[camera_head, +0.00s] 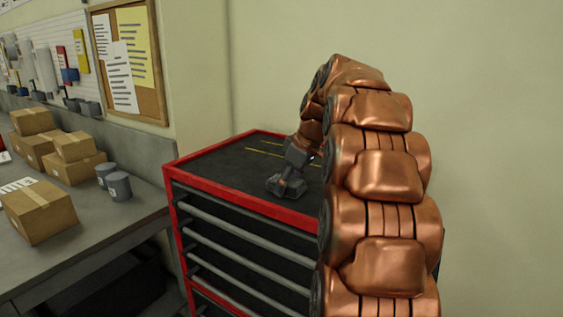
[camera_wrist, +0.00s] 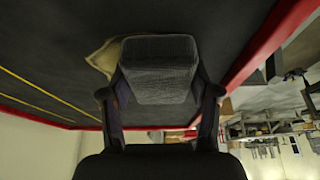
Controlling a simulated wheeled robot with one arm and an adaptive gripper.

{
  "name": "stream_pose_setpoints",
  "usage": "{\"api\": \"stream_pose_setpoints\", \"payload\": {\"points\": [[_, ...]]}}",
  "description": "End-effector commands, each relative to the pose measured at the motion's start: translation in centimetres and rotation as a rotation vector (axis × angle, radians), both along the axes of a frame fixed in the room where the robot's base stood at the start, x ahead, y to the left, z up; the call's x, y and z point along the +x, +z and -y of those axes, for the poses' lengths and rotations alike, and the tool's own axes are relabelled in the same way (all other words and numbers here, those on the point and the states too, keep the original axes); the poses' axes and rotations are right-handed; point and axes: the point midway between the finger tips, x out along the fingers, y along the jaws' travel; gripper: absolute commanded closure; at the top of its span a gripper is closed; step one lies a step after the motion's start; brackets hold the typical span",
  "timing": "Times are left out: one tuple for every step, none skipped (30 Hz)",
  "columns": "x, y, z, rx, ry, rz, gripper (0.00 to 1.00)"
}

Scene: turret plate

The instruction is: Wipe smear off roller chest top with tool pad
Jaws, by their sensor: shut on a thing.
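The roller chest (camera_head: 235,195) is red with a dark top and grey drawer handles. Its dark top (camera_wrist: 50,50) and red rim (camera_wrist: 262,42) fill much of the wrist view. My gripper (camera_head: 286,185) is low over the chest top near its front edge. In the wrist view my gripper (camera_wrist: 160,92) is shut on a dark grey tool pad (camera_wrist: 158,62), its fingers on both sides. A tan smear (camera_wrist: 103,57) shows beside the pad, partly hidden by it. I cannot tell whether the pad touches the top. The smear is not visible in the head view.
Yellow lines (camera_head: 265,152) mark the far part of the chest top. A grey workbench (camera_head: 90,235) at the left holds several cardboard boxes (camera_head: 38,210) and grey cups (camera_head: 118,186). A wall stands behind the chest. The left part of the chest top is clear.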

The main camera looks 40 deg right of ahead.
Motion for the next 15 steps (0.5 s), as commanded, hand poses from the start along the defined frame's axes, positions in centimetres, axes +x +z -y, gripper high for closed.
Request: {"api": "stream_pose_setpoints", "payload": {"points": [[0.0, -0.2, -0.5, 0.0, 0.002, 0.0, 0.71], [0.0, -0.2, -0.8, 0.0, 0.002, 0.0, 0.71], [-0.1, -0.2, -1.2, 0.0, 0.004, -0.001, 0.71], [-0.1, -0.2, -1.4, 0.001, 0.004, 0.0, 0.71], [-0.1, -0.1, -1.7, 0.0, 0.002, 0.0, 0.71], [-0.2, -0.2, -2.0, -0.001, 0.002, 0.0, 0.71], [-0.2, -0.1, -2.2, 0.0, 0.001, 0.001, 0.71], [-0.2, -0.2, -2.5, 0.0, 0.001, 0.001, 0.71], [-0.3, 0.0, -2.8, -0.001, 0.001, 0.001, 0.71], [-0.2, 0.4, -2.6, -0.001, 0.001, 0.002, 0.71], [-0.1, 0.6, -2.6, -0.001, 0.001, 0.002, 0.71], [-0.1, 1.8, -2.6, -0.003, 0.003, 0.005, 0.71], [-0.1, 2.4, -2.7, -0.003, 0.003, 0.004, 0.71], [-0.1, 2.6, -2.7, -0.002, 0.004, 0.004, 0.71], [-0.1, 2.9, -2.8, -0.001, 0.005, 0.002, 0.71]]}}
